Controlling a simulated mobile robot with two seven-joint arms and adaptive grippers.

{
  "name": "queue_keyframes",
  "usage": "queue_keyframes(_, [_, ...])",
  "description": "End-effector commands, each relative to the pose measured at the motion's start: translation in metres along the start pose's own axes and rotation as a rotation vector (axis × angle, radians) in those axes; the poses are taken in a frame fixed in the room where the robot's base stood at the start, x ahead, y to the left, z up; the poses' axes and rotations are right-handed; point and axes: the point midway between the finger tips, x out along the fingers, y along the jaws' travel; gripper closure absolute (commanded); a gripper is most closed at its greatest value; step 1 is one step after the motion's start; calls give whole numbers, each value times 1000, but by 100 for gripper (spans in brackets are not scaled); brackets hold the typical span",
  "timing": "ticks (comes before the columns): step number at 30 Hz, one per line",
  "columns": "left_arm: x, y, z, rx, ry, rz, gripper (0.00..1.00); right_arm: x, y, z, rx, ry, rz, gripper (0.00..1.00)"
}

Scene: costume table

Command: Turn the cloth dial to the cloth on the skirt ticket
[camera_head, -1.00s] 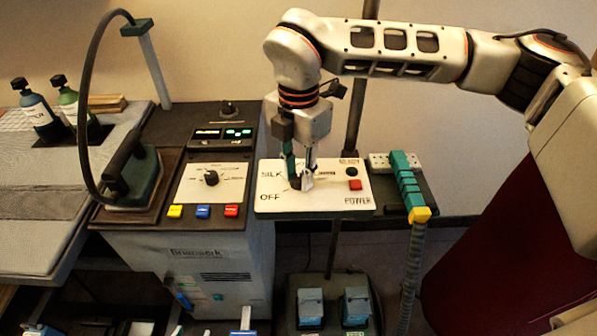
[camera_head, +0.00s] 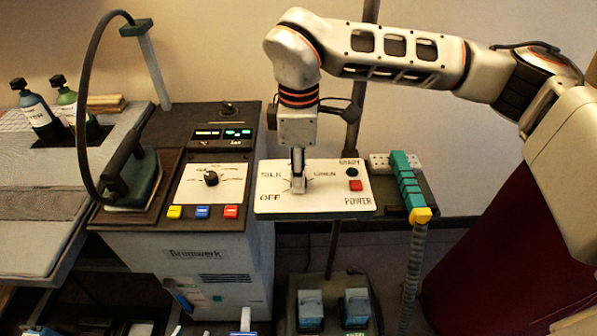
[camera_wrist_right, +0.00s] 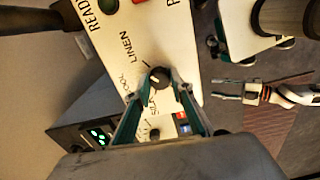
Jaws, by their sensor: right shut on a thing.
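The cloth dial is a small black round knob (camera_wrist_right: 158,78) on a white panel (camera_head: 270,208) lettered SILK, WOOL and LINEN in an arc, with OFF at lower left. My right gripper (camera_head: 298,188) points straight down onto it. In the right wrist view its two teal fingers (camera_wrist_right: 160,92) are shut on the knob, one on each side. A pale mark shows on the knob, but I cannot tell exactly which word it faces. My left gripper (camera_wrist_right: 214,88) shows in the right wrist view, its fingers apart and empty. I cannot make out a skirt ticket.
A green READY button and a red POWER button (camera_head: 355,186) sit on the panel's right side. Left of it stands a grey machine with another knob (camera_head: 211,178) and coloured buttons. A teal-handled hose (camera_head: 405,180) stands at right; blue pedals (camera_head: 310,304) lie below.

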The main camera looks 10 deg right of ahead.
Motion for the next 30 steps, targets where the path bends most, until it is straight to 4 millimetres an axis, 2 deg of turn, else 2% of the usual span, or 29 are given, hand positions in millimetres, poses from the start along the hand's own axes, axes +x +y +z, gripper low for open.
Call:
queue_keyframes(12, [0,0,2,0,-3,0,60,-2,1,0,183,2,3,99])
queue_keyframes(28, [0,0,1,0,-2,0,60,-2,1,0,207,3,3,99])
queue_keyframes(29, [0,0,1,0,-2,0,60,-2,1,0,207,3,3,75])
queue_keyframes(30, [0,0,1,0,-2,0,60,-2,1,0,207,3,3,65])
